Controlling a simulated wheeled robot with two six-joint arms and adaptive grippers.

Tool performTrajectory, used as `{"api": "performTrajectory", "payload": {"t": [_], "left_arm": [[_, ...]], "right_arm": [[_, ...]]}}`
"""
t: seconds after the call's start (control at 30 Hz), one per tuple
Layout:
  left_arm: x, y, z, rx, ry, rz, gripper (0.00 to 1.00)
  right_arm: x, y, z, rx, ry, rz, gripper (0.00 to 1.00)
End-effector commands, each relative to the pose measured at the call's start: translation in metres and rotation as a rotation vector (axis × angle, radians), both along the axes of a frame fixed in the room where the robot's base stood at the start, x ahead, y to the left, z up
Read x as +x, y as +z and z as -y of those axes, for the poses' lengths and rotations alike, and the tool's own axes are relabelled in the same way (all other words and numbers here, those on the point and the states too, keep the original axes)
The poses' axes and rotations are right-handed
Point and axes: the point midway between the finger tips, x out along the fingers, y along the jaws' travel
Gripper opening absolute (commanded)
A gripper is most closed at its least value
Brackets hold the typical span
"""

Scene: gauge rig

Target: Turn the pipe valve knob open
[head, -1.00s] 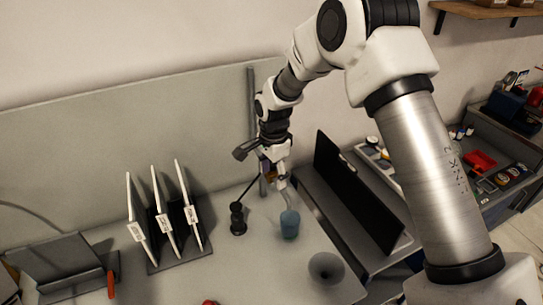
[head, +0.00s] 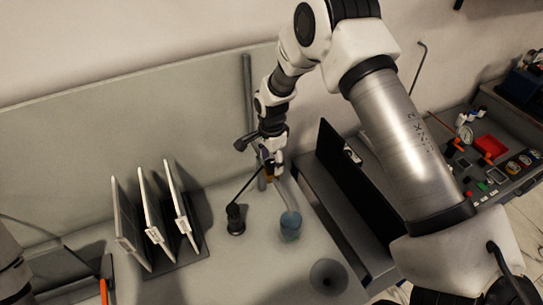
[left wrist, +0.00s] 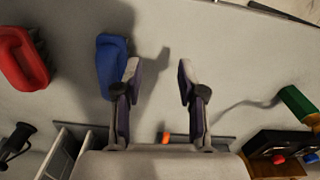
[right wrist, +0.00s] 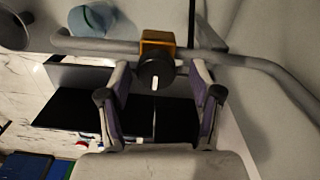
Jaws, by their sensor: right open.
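In the right wrist view the valve's black knob (right wrist: 155,72), with a white mark pointing down the picture, sits on an orange valve body (right wrist: 158,40). The body is on a grey pipe (right wrist: 100,46) that runs across the picture. My right gripper (right wrist: 160,80) is open, with one finger on each side of the knob; I cannot tell whether they touch it. In the head view the right gripper (head: 272,164) is at the pipe and hides much of the valve. My left gripper (left wrist: 158,72) is open and empty in the left wrist view.
A blue cup (head: 290,227) stands near the pipe's lower end, with a black-based lamp-like item (head: 236,218) to its left. A rack holds white panels (head: 153,220). A blue object (left wrist: 112,64) lies beside my left gripper's left finger; a red one (left wrist: 20,60) lies further left.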

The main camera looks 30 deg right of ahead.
Motion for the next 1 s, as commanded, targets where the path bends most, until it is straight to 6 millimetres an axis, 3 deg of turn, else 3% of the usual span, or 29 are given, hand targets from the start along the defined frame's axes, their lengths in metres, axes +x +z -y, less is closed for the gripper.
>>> {"api": "performTrajectory", "payload": {"t": [0.17, 0.37, 1.0], "left_arm": [[-0.0001, -0.0005, 0.0000, 0.000, 0.000, 0.000, 0.40], [-0.0004, -0.0004, -0.0001, 0.000, 0.001, -0.001, 0.40], [-0.0002, -0.0035, -0.0001, 0.000, 0.000, -0.001, 0.40]], "right_arm": [[0.0002, -0.0009, -0.0002, 0.000, 0.001, 0.001, 0.64], [-0.0001, -0.0008, -0.0003, 0.000, 0.000, 0.000, 0.04], [-0.0016, -0.0035, -0.0001, 0.000, 0.049, -0.004, 0.04]]}}
